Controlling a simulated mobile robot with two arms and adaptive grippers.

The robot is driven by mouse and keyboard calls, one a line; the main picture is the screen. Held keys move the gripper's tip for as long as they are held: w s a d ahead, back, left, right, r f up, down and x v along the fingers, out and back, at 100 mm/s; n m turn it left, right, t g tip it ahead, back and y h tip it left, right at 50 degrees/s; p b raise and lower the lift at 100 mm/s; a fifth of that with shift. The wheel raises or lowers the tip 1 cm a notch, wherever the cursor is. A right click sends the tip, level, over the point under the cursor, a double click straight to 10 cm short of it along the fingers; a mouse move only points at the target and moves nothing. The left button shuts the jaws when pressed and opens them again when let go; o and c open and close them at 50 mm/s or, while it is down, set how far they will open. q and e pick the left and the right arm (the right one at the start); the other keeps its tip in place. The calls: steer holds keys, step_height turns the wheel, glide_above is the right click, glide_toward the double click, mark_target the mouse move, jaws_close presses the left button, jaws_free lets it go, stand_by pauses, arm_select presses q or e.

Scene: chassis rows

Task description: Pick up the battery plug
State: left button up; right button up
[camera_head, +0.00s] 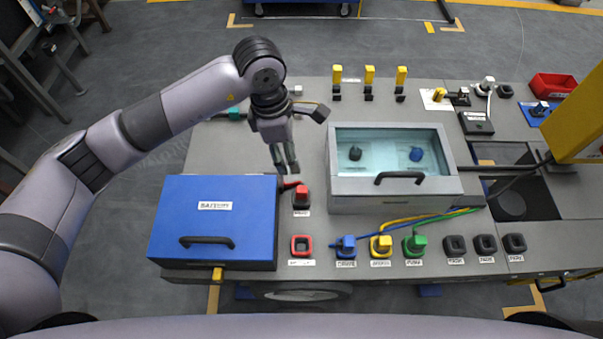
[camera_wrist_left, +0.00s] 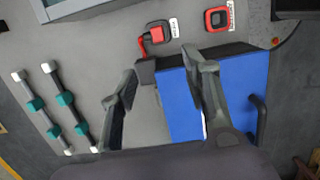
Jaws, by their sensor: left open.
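The red plug (camera_head: 301,191) with a short red cable stands in a dark socket on the grey bench, just right of the blue box (camera_head: 168,228). I take it for the battery plug; the small label by it is too blurred to read. It also shows in the left wrist view (camera_wrist_left: 157,34), beyond the fingertips. My left gripper (camera_head: 285,171) points down above the bench, behind and slightly left of the plug. Its two fingers are spread with nothing between them, as the left wrist view (camera_wrist_left: 166,68) shows. My right gripper is in neither view.
An empty red-rimmed socket (camera_head: 301,246) lies in front of the plug. The blue box has a black handle. A clear-lidded grey case (camera_head: 395,199) stands to the right. Blue (camera_head: 346,246), yellow (camera_head: 381,246) and green (camera_head: 415,245) plugs line the front. Teal-banded rods (camera_wrist_left: 65,99) lie behind.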

arm_select(q)
steer(key=p, duration=0.2)
glide_toward(301, 189)
steer(key=s, duration=0.1)
steer(key=f, duration=0.3)
steer(key=shift+w+d+f, duration=0.1)
steer(key=shift+d+f, duration=0.3)
steer(key=shift+f, duration=0.75)
steer(key=shift+w+d+f, duration=0.1)
steer(key=shift+w+f, duration=0.05)
steer(key=shift+f, duration=0.2)
steer(key=f, duration=0.2)
steer(key=f+p, duration=0.1)
steer(key=shift+w+d+f, duration=0.2)
steer(key=shift+w+d, duration=0.05)
steer(key=shift+d, duration=0.05)
steer(key=shift+d+f, duration=0.1)
steer(key=shift+f, duration=0.3)
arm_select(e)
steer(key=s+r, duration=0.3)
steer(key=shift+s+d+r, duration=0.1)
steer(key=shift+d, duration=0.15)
